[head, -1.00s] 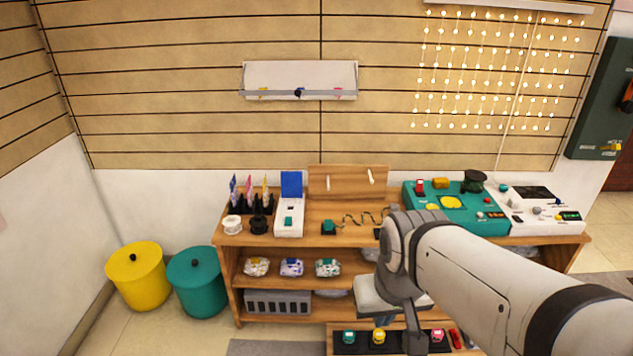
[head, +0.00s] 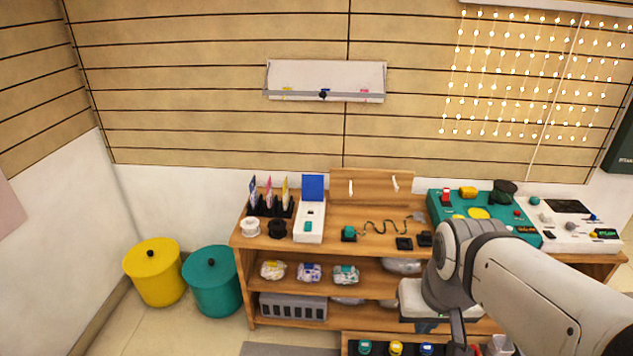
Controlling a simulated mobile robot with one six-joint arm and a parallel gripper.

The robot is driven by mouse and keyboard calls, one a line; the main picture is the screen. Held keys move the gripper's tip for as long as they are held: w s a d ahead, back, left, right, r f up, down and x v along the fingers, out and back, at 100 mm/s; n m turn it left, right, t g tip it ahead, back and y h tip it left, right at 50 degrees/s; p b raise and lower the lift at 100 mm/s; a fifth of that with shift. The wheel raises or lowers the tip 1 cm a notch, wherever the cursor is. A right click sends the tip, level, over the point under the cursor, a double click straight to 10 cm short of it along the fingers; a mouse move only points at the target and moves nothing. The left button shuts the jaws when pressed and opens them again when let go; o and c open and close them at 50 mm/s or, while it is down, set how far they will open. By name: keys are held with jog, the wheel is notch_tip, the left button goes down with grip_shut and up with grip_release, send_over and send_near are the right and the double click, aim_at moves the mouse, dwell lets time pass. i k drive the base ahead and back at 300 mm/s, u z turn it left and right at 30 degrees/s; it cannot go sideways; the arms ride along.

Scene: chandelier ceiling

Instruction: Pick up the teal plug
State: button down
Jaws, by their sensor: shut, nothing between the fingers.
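A small teal piece (head: 348,232) sits on a black base on the wooden shelf unit's top, at the left end of a curvy dark wire. Another small teal piece (head: 364,347) stands in a dark tray low in front, cut by the bottom edge. I cannot tell which of the two is the plug. My arm enters from the lower right and bends down in front of the shelf unit's right half. Its fingertips do not show, and it hides part of the low tray.
The shelf unit (head: 243,292) stands against the wall. On its top are a white box with a blue lid (head: 310,222), spools, a teal console (head: 530,236) and a white console (head: 575,236). Yellow (head: 155,277) and teal (head: 212,287) bins stand left on open floor.

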aim_at(349, 232)
jog(key=i, duration=0.85)
